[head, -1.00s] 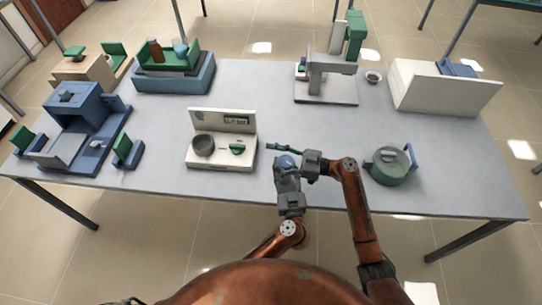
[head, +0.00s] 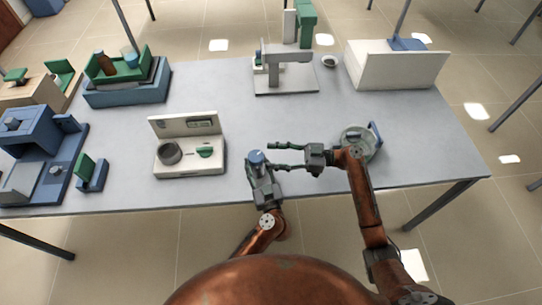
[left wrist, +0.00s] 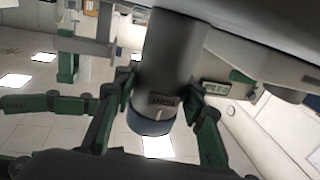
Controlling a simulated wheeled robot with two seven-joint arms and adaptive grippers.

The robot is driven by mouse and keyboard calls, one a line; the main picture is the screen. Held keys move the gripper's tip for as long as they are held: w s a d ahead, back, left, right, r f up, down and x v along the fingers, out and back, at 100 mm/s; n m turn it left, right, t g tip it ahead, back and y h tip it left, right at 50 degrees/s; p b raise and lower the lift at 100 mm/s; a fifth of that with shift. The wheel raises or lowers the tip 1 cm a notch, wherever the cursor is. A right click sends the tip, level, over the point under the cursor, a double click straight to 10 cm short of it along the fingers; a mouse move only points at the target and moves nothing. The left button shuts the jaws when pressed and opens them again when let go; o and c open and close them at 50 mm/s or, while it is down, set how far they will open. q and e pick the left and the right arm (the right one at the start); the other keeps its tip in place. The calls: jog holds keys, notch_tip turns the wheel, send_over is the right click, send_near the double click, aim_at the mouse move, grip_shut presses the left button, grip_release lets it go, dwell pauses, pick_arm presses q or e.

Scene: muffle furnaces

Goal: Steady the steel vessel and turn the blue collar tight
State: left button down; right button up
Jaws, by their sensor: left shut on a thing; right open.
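The steel vessel (left wrist: 172,50) is a grey cylinder with a small label; in the left wrist view it appears inverted, with the blue collar (left wrist: 150,122) around its end. In the head view the blue collar (head: 257,158) is on top, above my left gripper (head: 260,178). My left gripper (left wrist: 155,112) is shut on the vessel, one green finger on each side. My right gripper (head: 275,157) is open and empty, just right of the collar, its two green fingers pointing at it and apart from it. In the left wrist view its fingers (left wrist: 40,104) show at the left.
A white device with a display (head: 190,150) stands left of the vessel. A lidded pot (head: 360,140) sits behind my right arm. A press-like stand (head: 285,78) and a white box (head: 395,68) are farther back. The table's middle (head: 240,110) is clear.

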aim_at(255, 156)
jog(key=shift+o, duration=1)
jog(key=shift+d, duration=0.25)
jog(key=shift+o, duration=0.2)
jog(key=d, duration=0.1)
jog(key=d+f, duration=0.1)
jog(key=d, duration=0.2)
jog(key=shift+s+d+f, duration=0.15)
jog(key=shift+s+f, duration=0.1)
jog(key=a, duration=0.4)
jog(key=w+a, duration=0.1)
jog(key=a, duration=0.6)
jog(key=shift+w+a, duration=0.3)
jog(key=shift+w, duration=0.05)
jog(key=shift+c, duration=0.5)
